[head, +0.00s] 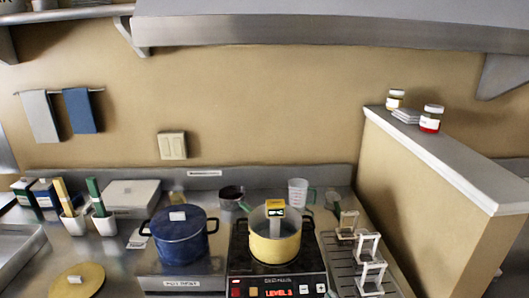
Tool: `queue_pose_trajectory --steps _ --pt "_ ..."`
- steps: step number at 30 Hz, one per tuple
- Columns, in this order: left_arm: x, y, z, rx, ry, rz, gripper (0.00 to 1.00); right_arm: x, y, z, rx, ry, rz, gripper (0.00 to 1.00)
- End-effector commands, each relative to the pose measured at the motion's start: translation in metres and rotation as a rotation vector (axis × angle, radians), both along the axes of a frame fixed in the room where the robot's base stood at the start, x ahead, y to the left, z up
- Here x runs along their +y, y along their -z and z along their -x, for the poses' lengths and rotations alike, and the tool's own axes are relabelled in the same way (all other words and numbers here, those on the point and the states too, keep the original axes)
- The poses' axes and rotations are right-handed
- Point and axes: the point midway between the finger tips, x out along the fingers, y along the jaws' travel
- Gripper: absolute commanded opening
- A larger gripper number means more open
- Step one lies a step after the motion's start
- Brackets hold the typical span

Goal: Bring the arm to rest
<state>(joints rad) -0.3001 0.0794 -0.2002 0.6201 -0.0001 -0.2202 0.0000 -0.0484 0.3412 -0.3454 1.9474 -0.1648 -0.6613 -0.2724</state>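Neither of my arms nor grippers shows in the head view. A yellow pot (263,248) stands on the black cooktop (246,284), whose display reads "LEVEL 3". An upright piece with a yellow label (275,207) shows at the pot. A blue lidded pot (180,240) stands to its left on the steel counter, above a label plate. A round tan lid (78,281) lies at the front left.
A rack with white frames (369,274) stands right of the cooktop. Cups with handles (103,219), a clear measuring cup (298,193) and a dark small pot (231,195) stand toward the back. A partition wall (420,200) bounds the right; a hood (330,30) overhangs above.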

Motion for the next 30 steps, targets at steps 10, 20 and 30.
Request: queue_pose_trajectory --steps 10,20,30 --pt "0.000 0.000 0.000 0.000 0.000 0.000 0.00 -0.019 0.052 0.159 0.539 0.344 -0.275 0.00" --pt "0.000 0.000 0.000 0.000 0.000 0.000 0.00 -0.027 0.056 0.255 0.818 0.530 -0.369 0.00" --pt "0.000 0.008 0.000 0.001 0.000 0.000 0.00 -0.027 0.113 0.267 0.906 0.579 -0.375 0.00"
